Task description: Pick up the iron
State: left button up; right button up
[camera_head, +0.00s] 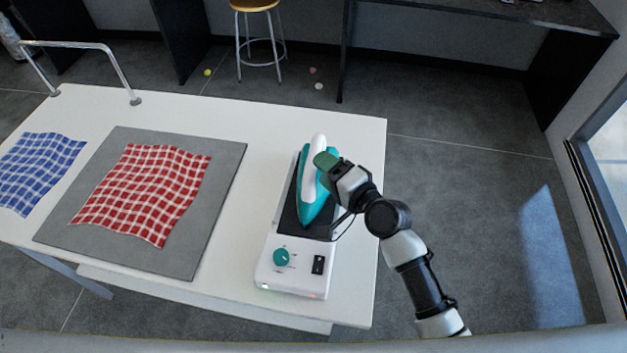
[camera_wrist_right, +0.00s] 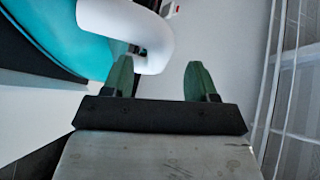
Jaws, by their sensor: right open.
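The teal iron (camera_head: 313,208) with a white handle (camera_head: 318,150) rests on a dark pad on its white base station (camera_head: 290,262) at the right of the table. My right gripper (camera_head: 325,163) is at the handle, reaching in from the right. In the right wrist view, the green fingers of my right gripper (camera_wrist_right: 160,80) stand apart. I cannot tell whether finger and handle touch. My left gripper is not in view.
The white table (camera_head: 232,270) also holds a grey mat (camera_head: 222,195) with a red checked cloth (camera_head: 145,190). A blue checked cloth (camera_head: 38,170) lies at its left, near a metal rail (camera_head: 118,72). A stool (camera_head: 258,35) stands behind. The floor right of the table is clear.

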jog(key=x, duration=0.4)
jog(key=shift+w+a+f+p, duration=0.1)
jog(key=shift+w+a+p, duration=0.15)
jog(key=shift+p, duration=0.1)
jog(key=shift+s+d, duration=0.1)
jog(key=shift+d, duration=0.05)
jog(key=shift+c, duration=0.9)
grip_shut()
